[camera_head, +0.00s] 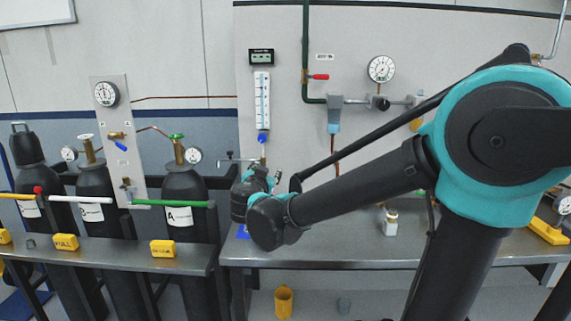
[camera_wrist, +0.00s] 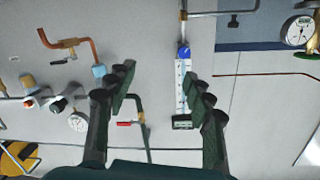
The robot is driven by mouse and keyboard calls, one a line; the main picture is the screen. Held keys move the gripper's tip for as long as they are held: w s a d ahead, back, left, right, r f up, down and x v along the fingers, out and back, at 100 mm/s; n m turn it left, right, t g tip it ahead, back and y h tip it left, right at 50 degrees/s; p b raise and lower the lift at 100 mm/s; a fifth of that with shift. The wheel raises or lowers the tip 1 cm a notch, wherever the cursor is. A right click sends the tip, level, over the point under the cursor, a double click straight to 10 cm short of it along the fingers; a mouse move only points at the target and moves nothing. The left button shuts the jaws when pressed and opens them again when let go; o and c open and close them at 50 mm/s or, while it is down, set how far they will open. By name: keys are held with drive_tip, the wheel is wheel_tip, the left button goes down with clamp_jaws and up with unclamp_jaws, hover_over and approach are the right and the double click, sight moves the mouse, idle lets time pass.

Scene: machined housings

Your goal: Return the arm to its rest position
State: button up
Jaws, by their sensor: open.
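My arm reaches from the right side of the head view toward the middle, bent at a large teal joint, with its wrist low over the left end of the grey bench (camera_head: 330,250). The gripper's fingers are mostly hidden behind the wrist there. In the wrist view, which looks upside down, my gripper (camera_wrist: 158,85) shows two dark fingers spread apart with nothing between them. It faces the wall panel, with the flowmeter (camera_wrist: 184,85) just beside the right finger in the picture. The flowmeter also shows in the head view (camera_head: 262,99).
Gas cylinders (camera_head: 182,205) stand behind a metal rail at left. Gauges (camera_head: 381,69) and a green pipe (camera_head: 305,50) with a red-handled valve are on the wall. A small bottle (camera_head: 390,222) stands on the bench. A yellow cup (camera_head: 283,301) sits below.

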drive_tip(key=s+d+f+g+h, duration=0.2)
drive_tip(key=s+d+f+g, duration=0.15)
drive_tip(key=d+f, duration=0.5)
drive_tip(key=s+d+f+g+h, duration=0.1)
drive_tip(key=s+d+f+g, duration=0.4)
drive_tip(key=d, duration=0.7)
drive_tip(key=s+d+f+n+g+y, duration=0.2)
drive_tip(key=s+f, duration=0.5)
drive_tip(key=f, duration=0.1)
drive_tip(key=s+d+f+n+g+y, duration=0.2)
drive_tip(key=s+f, duration=0.5)
drive_tip(key=s, duration=0.1)
drive_tip(key=shift+s+d+f+n+y, duration=0.25)
drive_tip(key=shift+s+f+n+y, duration=0.05)
drive_tip(key=shift+f+n+y, duration=0.1)
